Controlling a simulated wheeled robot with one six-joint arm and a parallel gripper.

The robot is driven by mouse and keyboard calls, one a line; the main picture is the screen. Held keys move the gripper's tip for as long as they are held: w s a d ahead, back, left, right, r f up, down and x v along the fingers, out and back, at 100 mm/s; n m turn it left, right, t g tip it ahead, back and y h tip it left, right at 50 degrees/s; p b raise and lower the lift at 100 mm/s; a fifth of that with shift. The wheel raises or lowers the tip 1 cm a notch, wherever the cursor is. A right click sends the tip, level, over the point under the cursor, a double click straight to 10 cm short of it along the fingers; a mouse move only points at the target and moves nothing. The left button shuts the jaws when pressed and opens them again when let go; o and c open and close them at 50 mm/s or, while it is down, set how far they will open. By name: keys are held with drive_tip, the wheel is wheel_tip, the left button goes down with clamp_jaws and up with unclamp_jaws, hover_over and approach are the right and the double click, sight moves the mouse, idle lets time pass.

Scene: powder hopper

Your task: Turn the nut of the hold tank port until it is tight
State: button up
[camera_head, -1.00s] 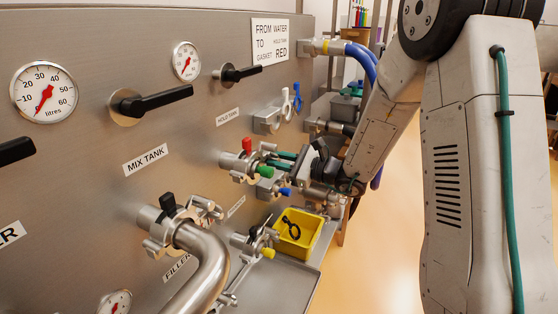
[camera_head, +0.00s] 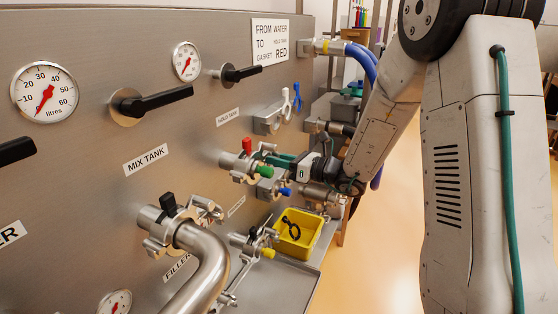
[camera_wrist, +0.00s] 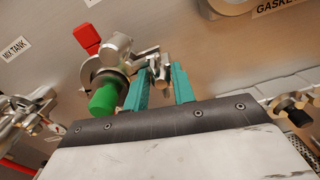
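The hold tank port (camera_head: 229,160) sticks out of the steel panel below the HOLD TANK label. A metal clamp is around it, with a red tab (camera_head: 247,146) on top and a green cylinder (camera_head: 265,171) in front; the wrist view shows the clamp (camera_wrist: 112,52) too. My gripper (camera_head: 277,158) is at the clamp's right side, with teal fingers pointing at the panel. In the wrist view my gripper (camera_wrist: 162,68) has its fingers apart, with the small metal nut (camera_wrist: 160,70) between their tips. A gap shows beside the right finger. Contact with the left finger is unclear.
A blue-ended fitting (camera_head: 267,188) sits just below the port. A yellow bin (camera_head: 318,242) stands on the tray below. Clamps hang on a holder (camera_head: 268,120) above. A blue hose (camera_head: 362,60) is at upper right.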

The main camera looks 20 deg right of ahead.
drive_tip(key=v, duration=0.9)
